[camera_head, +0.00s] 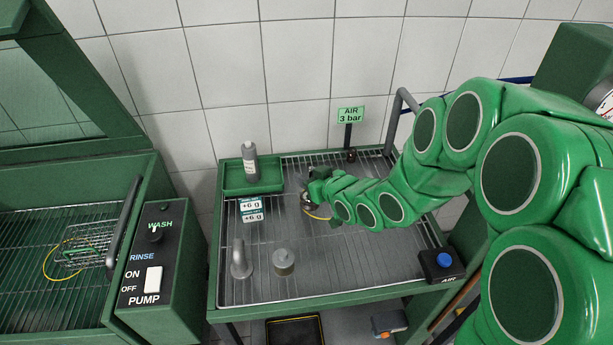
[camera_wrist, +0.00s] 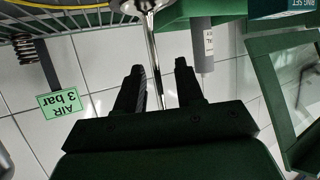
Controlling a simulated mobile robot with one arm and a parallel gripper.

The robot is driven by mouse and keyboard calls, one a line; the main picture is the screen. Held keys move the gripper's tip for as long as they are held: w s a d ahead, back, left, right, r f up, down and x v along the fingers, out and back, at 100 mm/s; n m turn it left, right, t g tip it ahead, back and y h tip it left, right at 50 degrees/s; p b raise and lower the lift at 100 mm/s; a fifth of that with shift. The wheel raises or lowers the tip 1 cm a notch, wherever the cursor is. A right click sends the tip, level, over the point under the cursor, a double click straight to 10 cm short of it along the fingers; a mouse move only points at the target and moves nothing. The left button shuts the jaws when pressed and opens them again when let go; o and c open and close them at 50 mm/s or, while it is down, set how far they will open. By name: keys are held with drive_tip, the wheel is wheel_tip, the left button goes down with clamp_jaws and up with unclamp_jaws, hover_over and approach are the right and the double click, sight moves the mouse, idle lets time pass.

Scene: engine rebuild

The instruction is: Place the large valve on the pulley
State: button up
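My gripper (camera_wrist: 159,68) is at the middle of the cart top, near its back. A shiny metal valve (camera_wrist: 153,50) shows between its two fingers in the wrist view, which is upside down. Its stem runs lengthwise between the fingers, with a clear gap to the right finger; whether it touches the left finger I cannot tell. The valve's wider end is cut off at the picture's top, by the grate. In the head view my gripper (camera_head: 310,195) covers most of this spot. I cannot make out a pulley for certain; a grey round part (camera_head: 283,262) stands at the front.
The cart carries a green tray (camera_head: 235,190) with a grey bottle (camera_head: 249,162), "+6 g" labels (camera_head: 251,206), a grey bent pipe (camera_head: 240,260) and a blue-button AIR box (camera_head: 443,261). An "AIR 3 bar" sign (camera_head: 350,115) stands behind. A washer (camera_head: 160,250) is at left.

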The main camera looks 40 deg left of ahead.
drive_tip(key=v, duration=0.6)
drive_tip(key=shift+d, duration=0.25)
drive_tip(key=shift+s+r, duration=0.1)
drive_tip(key=w+d+r+m+t+h, duration=0.15)
drive_tip(key=d+h, duration=0.25)
drive_tip(key=d, duration=0.6)
drive_tip(key=w+d+r+m+h, duration=0.1)
drive_tip(key=w+d+m+h, duration=0.15)
drive_tip(key=d, duration=0.85)
drive_tip(key=w+d+r+m+h, duration=0.1)
drive_tip(key=d+m+h, duration=0.25)
drive_tip(key=d, duration=0.65)
drive_tip(key=s+d+r+m+g+h, duration=0.25)
drive_tip(key=s+d, duration=0.35)
drive_tip(key=d, duration=0.4)
drive_tip(key=s+d+r+m+g, duration=0.2)
drive_tip(key=s+d, duration=0.1)
drive_tip(key=s, duration=0.8)
drive_tip(key=s+d+r+m+g, duration=0.2)
drive_tip(key=s+d+r+g, duration=0.1)
drive_tip(key=s, duration=0.8)
drive_tip(key=shift+d, duration=0.25)
